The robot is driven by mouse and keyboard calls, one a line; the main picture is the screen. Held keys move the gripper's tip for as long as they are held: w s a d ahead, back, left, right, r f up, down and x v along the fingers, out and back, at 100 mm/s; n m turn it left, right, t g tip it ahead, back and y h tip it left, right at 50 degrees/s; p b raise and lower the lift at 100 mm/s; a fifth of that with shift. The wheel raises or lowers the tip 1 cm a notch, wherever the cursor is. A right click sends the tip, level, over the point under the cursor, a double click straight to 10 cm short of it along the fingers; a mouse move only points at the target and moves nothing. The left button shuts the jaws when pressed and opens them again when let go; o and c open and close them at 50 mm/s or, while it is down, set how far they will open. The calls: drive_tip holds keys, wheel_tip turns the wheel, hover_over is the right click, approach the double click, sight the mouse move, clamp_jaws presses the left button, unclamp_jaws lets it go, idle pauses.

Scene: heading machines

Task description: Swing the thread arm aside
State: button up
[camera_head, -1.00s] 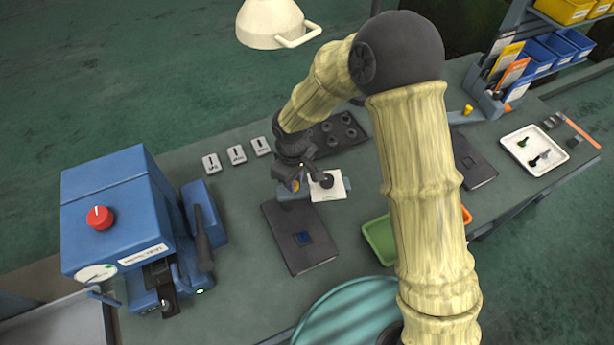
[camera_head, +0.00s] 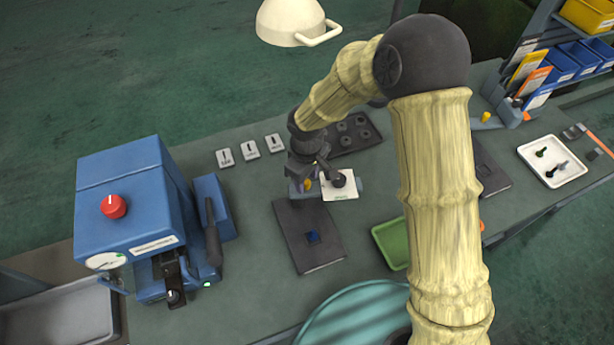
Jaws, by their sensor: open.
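The blue machine (camera_head: 130,210) stands at the left of the bench, with a red knob on top and a round dial on its front. A dark upright lever (camera_head: 212,232) is at its right side. A short dark arm with a round end (camera_head: 174,280) is at its front. I cannot tell for sure which of these is the thread arm. The fingertips are small and partly hidden, and I see nothing held.
A black tray of rings (camera_head: 345,150), small white tags (camera_head: 250,150), a green tray (camera_head: 388,240) and a teal round surface (camera_head: 365,318) are nearby. A lamp (camera_head: 290,22) hangs above.

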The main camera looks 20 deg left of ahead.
wheel_tip(320, 180, up, 18)
drive_tip(key=b, duration=0.2)
drive_tip(key=shift+f+b, duration=0.25)
drive_tip(key=shift+b, duration=0.1)
drive_tip(key=shift+w+d, duration=0.1)
idle(0.4)
